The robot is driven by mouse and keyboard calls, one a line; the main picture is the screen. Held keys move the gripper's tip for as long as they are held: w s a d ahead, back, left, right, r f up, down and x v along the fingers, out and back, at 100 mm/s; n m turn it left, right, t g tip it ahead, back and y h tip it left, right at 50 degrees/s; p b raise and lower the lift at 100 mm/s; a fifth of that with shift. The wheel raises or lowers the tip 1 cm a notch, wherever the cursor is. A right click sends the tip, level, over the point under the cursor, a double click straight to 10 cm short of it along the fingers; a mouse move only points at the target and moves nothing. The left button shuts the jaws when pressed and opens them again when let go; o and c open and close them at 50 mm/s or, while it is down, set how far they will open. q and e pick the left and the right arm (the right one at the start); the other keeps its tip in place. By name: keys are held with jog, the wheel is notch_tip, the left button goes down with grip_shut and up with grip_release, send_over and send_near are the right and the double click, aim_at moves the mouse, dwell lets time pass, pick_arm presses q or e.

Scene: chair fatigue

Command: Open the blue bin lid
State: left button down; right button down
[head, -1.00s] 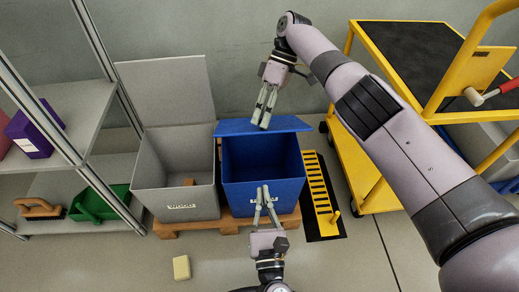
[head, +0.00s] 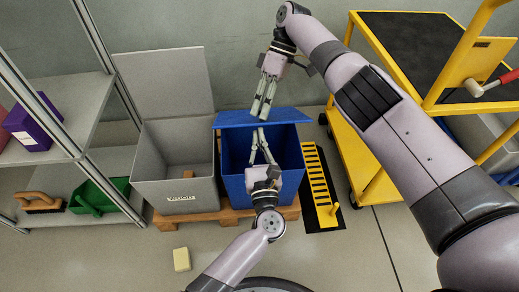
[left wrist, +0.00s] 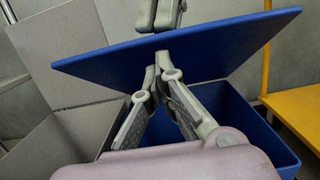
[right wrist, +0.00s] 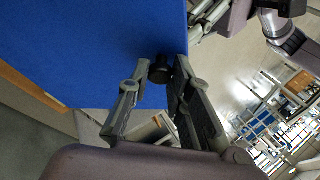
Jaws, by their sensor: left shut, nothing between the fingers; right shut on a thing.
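The blue bin (head: 275,185) stands on the floor pallet, and its inside is visible. Its blue lid (head: 290,117) is raised at a tilt over the back of the bin; the left wrist view shows it as a tilted panel (left wrist: 230,38). My right gripper (head: 262,108) is at the lid, shut on the dark lid knob (right wrist: 159,68) seen in the right wrist view. My left gripper (head: 258,132) is shut and empty, reaching over the bin opening with its fingertips close to the lid. I cannot tell whether they touch it.
A grey bin (head: 180,180) with its lid up stands left of the blue bin. A shelf (head: 85,105) is at far left. A yellow trolley (head: 365,185) and a yellow-striped floor piece (head: 317,190) are at right. A yellow block (head: 181,259) lies on the floor.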

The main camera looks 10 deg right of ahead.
dwell(0.3)
pick_arm(q)
jog(key=shift+w+r, duration=0.5)
jog(key=shift+r, duration=0.4)
pick_arm(e)
jog(key=shift+f, duration=0.15)
jog(key=c, duration=1.4)
grip_release()
jog(key=shift+d+f, duration=0.1)
pick_arm(q)
jog(key=shift+a+r, duration=0.1)
